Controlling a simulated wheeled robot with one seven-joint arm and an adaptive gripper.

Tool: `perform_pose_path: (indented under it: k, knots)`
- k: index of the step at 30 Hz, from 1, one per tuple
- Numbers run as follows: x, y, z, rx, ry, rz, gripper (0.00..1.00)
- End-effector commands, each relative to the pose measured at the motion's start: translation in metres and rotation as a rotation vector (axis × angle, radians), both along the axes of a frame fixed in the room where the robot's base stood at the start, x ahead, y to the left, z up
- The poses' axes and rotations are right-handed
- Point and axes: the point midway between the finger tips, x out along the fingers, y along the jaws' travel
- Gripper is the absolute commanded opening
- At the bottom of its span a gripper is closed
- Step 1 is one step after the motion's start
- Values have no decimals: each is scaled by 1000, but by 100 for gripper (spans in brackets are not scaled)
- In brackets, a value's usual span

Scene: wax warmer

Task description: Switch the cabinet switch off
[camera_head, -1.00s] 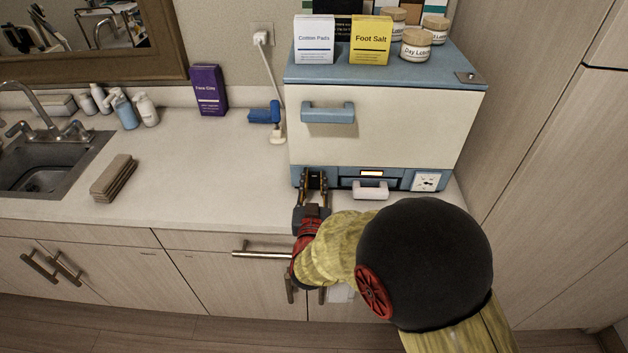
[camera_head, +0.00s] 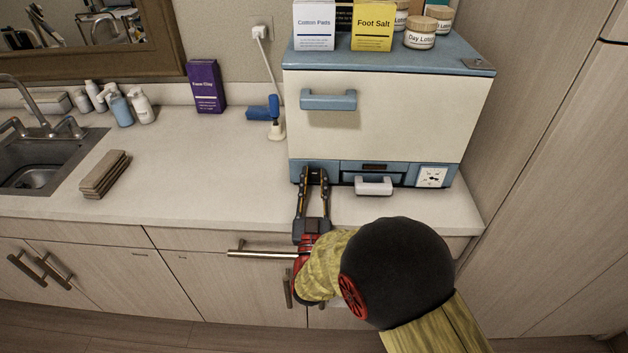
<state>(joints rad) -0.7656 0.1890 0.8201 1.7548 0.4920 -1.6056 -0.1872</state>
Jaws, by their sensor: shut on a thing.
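The cabinet (camera_head: 420,120) is a white box with blue trim and a blue handle, standing on the counter. Its lower blue strip holds a dark display (camera_head: 374,167), which shows no light. The cabinet switch (camera_head: 315,172) is a small dark part at the left end of that strip, mostly hidden by my fingertips. My gripper (camera_head: 314,174) reaches up from below with its fingertips at the strip. It is shut on the switch, with a gap between the fingers lower down.
A white pull handle (camera_head: 373,186) sticks out just right of my gripper. A white dial (camera_head: 432,177) is at the strip's right end. Boxes and jars stand on the cabinet. The counter (camera_head: 210,160) left of it is mostly clear, with folded towels (camera_head: 104,174) by the sink.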

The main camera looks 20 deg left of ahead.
Motion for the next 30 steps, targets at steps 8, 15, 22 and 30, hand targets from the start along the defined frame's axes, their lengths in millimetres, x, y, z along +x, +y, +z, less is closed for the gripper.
perform_pose_path:
  k: [8,15,22,30]
  knots:
    - [0,0,0,0,-1,1,26]
    - [0,0,0,0,0,0,40]
    - [0,0,0,0,0,0,44]
    - [-9,-2,-4,-1,2,2,44]
